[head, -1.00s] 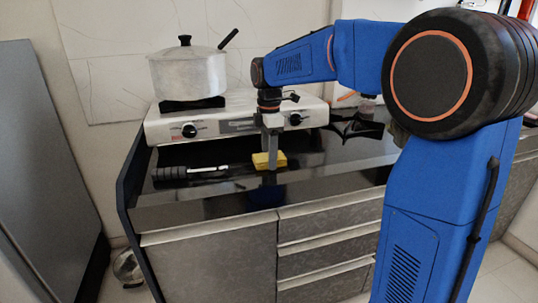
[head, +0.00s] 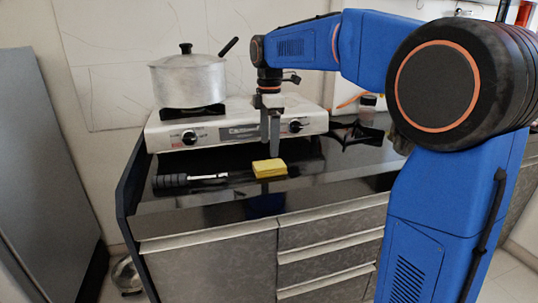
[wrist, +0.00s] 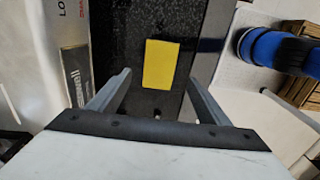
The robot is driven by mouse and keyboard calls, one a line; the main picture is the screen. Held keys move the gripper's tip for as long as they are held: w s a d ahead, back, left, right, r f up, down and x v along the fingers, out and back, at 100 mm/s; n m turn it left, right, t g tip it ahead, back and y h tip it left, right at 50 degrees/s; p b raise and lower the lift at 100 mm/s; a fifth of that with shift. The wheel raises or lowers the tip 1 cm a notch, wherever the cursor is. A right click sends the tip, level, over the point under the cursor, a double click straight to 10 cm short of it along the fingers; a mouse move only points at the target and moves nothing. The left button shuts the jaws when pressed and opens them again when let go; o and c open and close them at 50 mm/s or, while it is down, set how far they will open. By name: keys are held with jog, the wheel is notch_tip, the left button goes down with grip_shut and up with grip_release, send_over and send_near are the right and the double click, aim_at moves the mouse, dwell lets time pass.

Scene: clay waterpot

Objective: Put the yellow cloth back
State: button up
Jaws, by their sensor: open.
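The yellow cloth (head: 269,168) is a small folded block lying flat on the black countertop, in front of the stove. It also shows in the wrist view (wrist: 160,64), ahead of and between my two fingers. My gripper (head: 270,155) points down just above and behind the cloth in the head view, apart from it. In the wrist view my gripper (wrist: 158,92) has its fingers spread wide with nothing between them. No part of the cloth is hidden in the wrist view.
A white gas stove (head: 225,126) stands behind the cloth, with a lidded metal pot (head: 188,82) on its left burner. A black-handled tool (head: 190,180) lies left of the cloth. A black pot stand (head: 356,134) is at right. The counter's front strip is clear.

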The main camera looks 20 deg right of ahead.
jog(key=shift+r, duration=2.25)
jog(key=s+d+f+m+t, duration=0.1)
jog(key=s+d+f+m, duration=0.15)
jog(key=s, duration=0.35)
jog(key=s+d+f+m+t, duration=0.1)
jog(key=s+m, duration=0.3)
jog(key=s, duration=0.2)
jog(key=s+d+f+m, duration=0.1)
jog(key=s+f+m, duration=0.15)
jog(key=s, duration=0.35)
jog(key=s+d+f+m+t, duration=0.2)
jog(key=s+f+m, duration=0.7)
jog(key=s+f, duration=0.4)
jog(key=shift+s+d+f+t, duration=0.3)
jog(key=shift+s+f+t, duration=0.1)
jog(key=shift+s, duration=0.8)
